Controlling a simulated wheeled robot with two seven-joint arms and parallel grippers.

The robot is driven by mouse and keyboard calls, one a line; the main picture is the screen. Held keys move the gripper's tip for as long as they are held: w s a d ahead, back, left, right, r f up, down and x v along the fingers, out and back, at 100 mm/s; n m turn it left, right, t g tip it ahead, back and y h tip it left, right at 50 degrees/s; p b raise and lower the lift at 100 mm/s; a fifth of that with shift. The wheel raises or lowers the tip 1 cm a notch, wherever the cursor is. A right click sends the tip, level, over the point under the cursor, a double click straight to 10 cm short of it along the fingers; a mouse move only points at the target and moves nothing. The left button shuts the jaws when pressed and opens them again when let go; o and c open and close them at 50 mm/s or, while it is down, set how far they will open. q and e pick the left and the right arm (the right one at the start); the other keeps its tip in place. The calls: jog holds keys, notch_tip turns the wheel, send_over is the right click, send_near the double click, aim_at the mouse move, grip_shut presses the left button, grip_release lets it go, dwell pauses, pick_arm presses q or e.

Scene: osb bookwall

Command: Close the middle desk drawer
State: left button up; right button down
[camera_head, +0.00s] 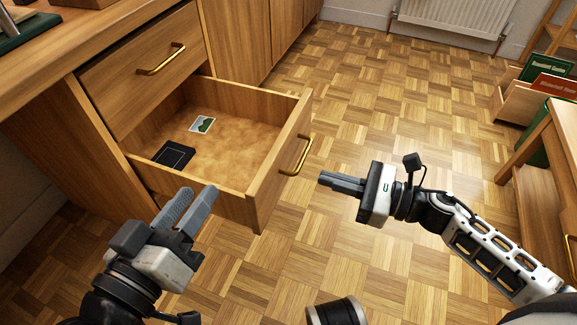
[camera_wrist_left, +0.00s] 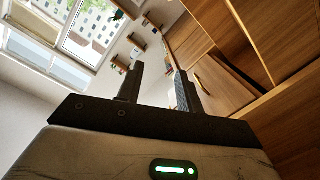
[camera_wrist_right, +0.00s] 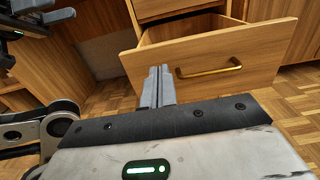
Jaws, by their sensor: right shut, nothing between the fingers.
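The middle desk drawer (camera_head: 262,205) is pulled well out below the shut top drawer (camera_head: 125,85). Its brass handle (camera_head: 297,155) is on its front. A small picture card (camera_head: 202,124) and a flat black item (camera_head: 174,156) lie inside. My right gripper (camera_head: 322,180) is shut and empty, in front of the drawer front and apart from the handle. The right wrist view shows its closed fingers (camera_wrist_right: 158,70) before the wooden front (camera_wrist_right: 270,50), left of the handle (camera_wrist_right: 210,71). My left gripper (camera_head: 192,205) is open and empty near the drawer's near side; its fingers also stand apart in the left wrist view (camera_wrist_left: 158,75).
The desk top (camera_head: 45,65) runs along the left. Wooden furniture with books (camera_head: 548,85) stands at the right edge. A radiator (camera_head: 455,20) is on the far wall. The parquet floor (camera_head: 370,110) in front of the drawer is clear.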

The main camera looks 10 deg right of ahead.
aim_at(274, 162)
jog(key=x, duration=0.9)
jog(key=shift+b, duration=0.4)
